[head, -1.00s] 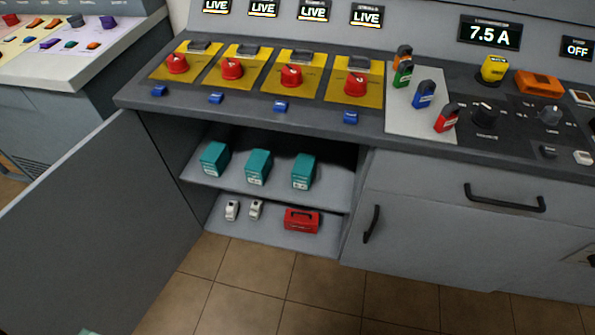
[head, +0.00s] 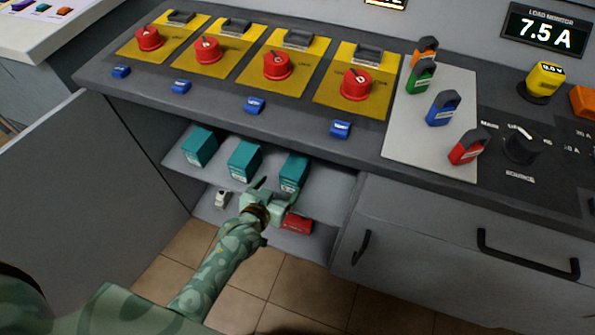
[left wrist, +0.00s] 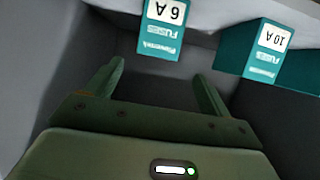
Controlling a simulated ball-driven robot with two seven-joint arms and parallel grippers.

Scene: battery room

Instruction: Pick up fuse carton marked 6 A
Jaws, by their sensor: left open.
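The fuse carton marked 6 A (left wrist: 162,28) is teal with a white label. It shows upside down at the top of the left wrist view, ahead of the gap between my fingers. It appears to be the rightmost carton (head: 295,169) on the upper shelf in the head view. My left gripper (head: 274,188) is open and empty just in front of the shelf, apart from the carton. Its two fingers also show in the left wrist view (left wrist: 160,75). My right gripper is not in view.
A carton marked 10 A (left wrist: 268,50) stands beside it, seemingly the middle one (head: 243,160); another teal carton (head: 199,146) is further left. The lower shelf holds a red box (head: 298,224) and a white item (head: 221,198). The open door (head: 90,190) is at left; the countertop overhangs.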

